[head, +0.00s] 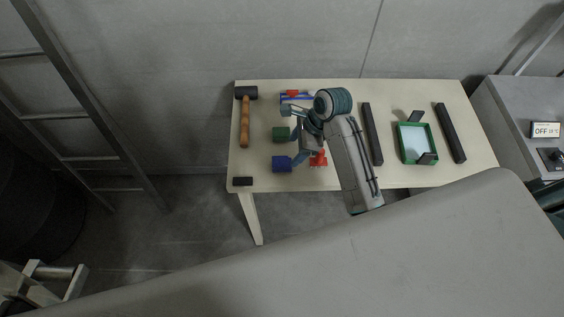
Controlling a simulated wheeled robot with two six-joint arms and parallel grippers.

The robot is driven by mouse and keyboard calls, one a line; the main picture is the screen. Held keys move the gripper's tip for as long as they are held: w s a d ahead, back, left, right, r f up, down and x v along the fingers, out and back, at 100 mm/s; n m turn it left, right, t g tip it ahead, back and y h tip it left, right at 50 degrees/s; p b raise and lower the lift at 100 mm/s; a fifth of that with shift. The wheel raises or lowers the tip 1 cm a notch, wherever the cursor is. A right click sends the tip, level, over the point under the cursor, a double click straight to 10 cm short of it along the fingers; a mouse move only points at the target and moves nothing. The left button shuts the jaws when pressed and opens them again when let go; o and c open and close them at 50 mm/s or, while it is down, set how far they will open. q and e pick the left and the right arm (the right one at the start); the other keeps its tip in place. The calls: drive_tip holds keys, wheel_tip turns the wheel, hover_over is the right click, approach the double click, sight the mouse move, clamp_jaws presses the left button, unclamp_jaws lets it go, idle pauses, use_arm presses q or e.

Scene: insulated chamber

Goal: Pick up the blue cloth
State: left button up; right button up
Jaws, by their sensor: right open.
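No thing shows clearly as a cloth. A dark blue, block-like thing (282,164) lies near the front left of the table. A small flat blue piece with red on it (293,98) lies at the back; I cannot tell whether either is the cloth. My right gripper (292,136) is open over the left half of the table, its arm reaching in from the front. Its lower finger is close to the dark blue thing; I cannot tell whether they touch. My left gripper is out of view.
On the pale table (390,95) are a green block (281,134), a mallet (245,122), a red piece (319,159), two dark bars (372,134) (450,132) and a green-framed tray (402,146). A ladder (75,95) stands left. A grey cabinet (505,110) stands right.

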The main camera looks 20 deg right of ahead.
sight(282, 162)
drive_tip(key=shift+x, duration=1)
drive_tip(key=p+x, duration=0.1)
drive_tip(key=x, duration=0.1)
drive_tip(key=p+x, duration=0.1)
drive_tip(key=x, duration=0.1)
drive_tip(key=shift+a+f+p, duration=0.25)
drive_tip(key=shift+a+p, duration=0.1)
drive_tip(key=shift+a, duration=0.15)
drive_tip(key=shift+w+a+f, duration=0.1)
drive_tip(key=shift+f, duration=0.25)
drive_tip(key=shift+c, duration=0.5)
drive_tip(key=c, duration=1.1)
drive_tip(key=shift+o, duration=0.2)
drive_tip(key=shift+r, duration=0.15)
